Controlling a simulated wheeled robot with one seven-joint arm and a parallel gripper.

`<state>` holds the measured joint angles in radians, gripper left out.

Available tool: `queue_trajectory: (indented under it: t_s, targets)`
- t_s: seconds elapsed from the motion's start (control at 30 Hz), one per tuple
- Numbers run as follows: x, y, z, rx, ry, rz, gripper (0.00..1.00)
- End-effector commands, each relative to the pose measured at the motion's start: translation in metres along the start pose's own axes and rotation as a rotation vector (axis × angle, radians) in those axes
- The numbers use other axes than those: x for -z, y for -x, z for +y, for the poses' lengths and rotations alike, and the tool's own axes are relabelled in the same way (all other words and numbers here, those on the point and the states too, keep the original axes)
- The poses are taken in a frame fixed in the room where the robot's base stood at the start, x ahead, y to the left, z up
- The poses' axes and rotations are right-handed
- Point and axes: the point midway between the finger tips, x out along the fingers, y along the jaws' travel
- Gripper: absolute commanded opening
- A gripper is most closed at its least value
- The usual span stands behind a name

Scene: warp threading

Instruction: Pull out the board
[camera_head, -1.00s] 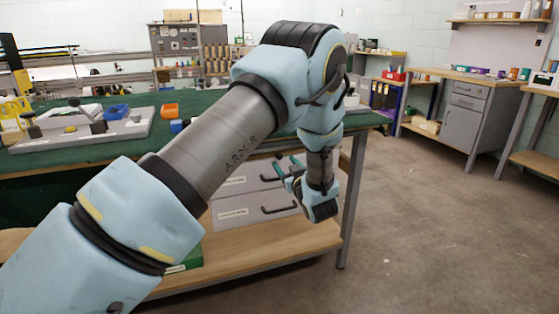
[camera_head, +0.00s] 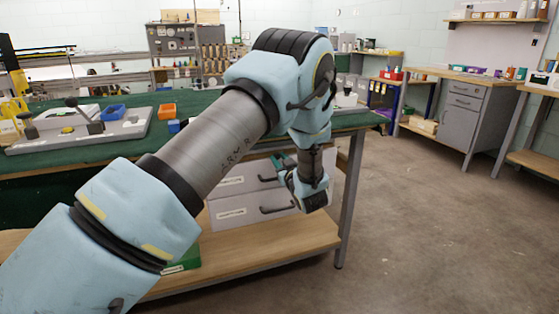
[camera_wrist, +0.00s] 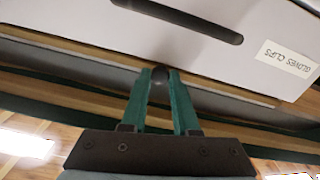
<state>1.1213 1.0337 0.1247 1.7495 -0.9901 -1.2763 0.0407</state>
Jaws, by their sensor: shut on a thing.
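The board shows in the wrist view as a thin pale wooden edge (camera_wrist: 90,51) running slantwise beside a drawer front. A dark round knob (camera_wrist: 160,74) sits at this edge. My gripper (camera_wrist: 160,76) has its two green fingers on either side of the knob and is shut on it. In the head view my gripper (camera_head: 281,161) is under the green-topped table, in front of the drawers. My arm hides most of the board there, and I cannot tell how far out it stands.
White drawers (camera_head: 232,216) with dark handles stand under the green table (camera_head: 75,158). One drawer label (camera_wrist: 288,60) reads upside down in the wrist view. A wooden lower shelf (camera_head: 240,254) and a grey table leg (camera_head: 349,205) are close by. The floor (camera_head: 430,230) at right is clear.

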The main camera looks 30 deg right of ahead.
Motion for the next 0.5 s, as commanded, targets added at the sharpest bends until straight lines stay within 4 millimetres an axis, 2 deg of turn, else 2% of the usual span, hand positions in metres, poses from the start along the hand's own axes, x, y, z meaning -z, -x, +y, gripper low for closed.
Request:
queue_trajectory:
  t_s: [0.03, 0.17, 0.5]
  targets:
    - [0.0001, 0.0001, 0.0, 0.0, 0.0, 0.0, 0.12]
    - [0.0001, 0.0001, 0.0, 0.0, 0.0, 0.0, 0.0]
    - [0.0001, 0.0001, 0.0, 0.0, 0.0, 0.0, 0.0]
